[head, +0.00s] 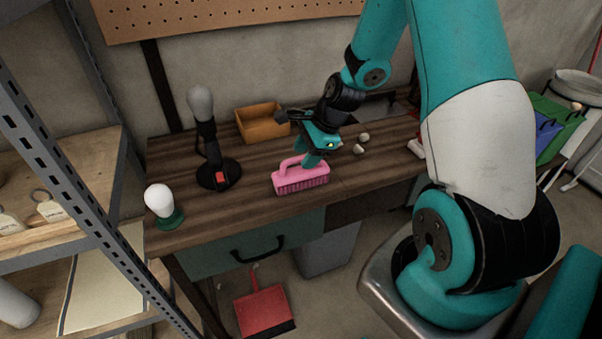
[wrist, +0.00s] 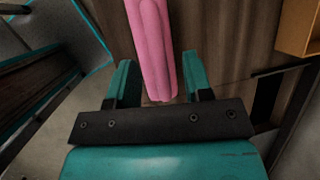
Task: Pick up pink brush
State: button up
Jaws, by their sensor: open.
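The pink brush (head: 300,178) stands bristles down near the front edge of the wooden workbench (head: 240,201), with its loop handle on top. My gripper (head: 311,160) is just above the brush, beside the handle. In the wrist view my gripper (wrist: 158,85) is open, with one teal finger on each side of the pink handle (wrist: 152,45). The handle passes between the fingers with gaps visible on both sides. The gripper hides part of the brush's far side in the head view.
A lamp with a black base (head: 218,172), a white bulb on a green base (head: 163,206) and an orange box (head: 262,122) stand on the bench. Small pale objects (head: 361,143) lie right of the gripper. A metal shelf (head: 60,165) is at left; a red dustpan (head: 264,308) is below.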

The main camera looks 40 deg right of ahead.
jog(key=shift+x, duration=1.1)
grip_shut()
jog(key=shift+r, duration=0.15)
notch_tip(320, 180, up, 20)
